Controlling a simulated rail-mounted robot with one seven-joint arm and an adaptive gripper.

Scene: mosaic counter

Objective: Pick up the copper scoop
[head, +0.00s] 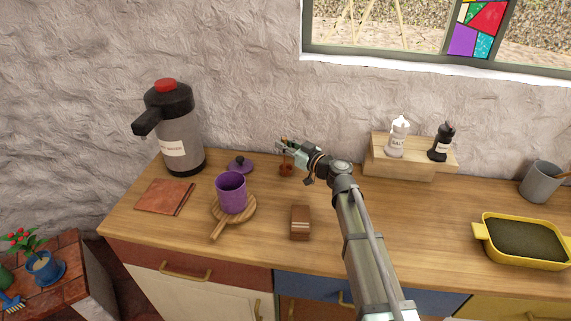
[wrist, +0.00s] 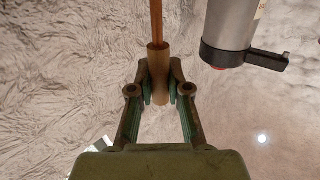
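The copper scoop (head: 286,170) shows in the head view as a small reddish-brown bowl just under my gripper, near the back of the counter. I cannot tell whether it touches the counter. My gripper (head: 285,147) reaches left over it from the arm. In the wrist view, my gripper (wrist: 159,77) has its two fingers on either side of the scoop's tan handle (wrist: 158,62), pressed against it. A thin copper-coloured rod runs from the handle to the top edge of that view. The scoop's bowl is outside the wrist view.
Left of the gripper stand a purple lid (head: 240,165), a purple cup (head: 231,193) on a round wooden board (head: 219,228) and a pump flask (head: 178,135). A brown block (head: 300,222) lies in front. A wooden step with shakers (head: 398,168) stands right.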

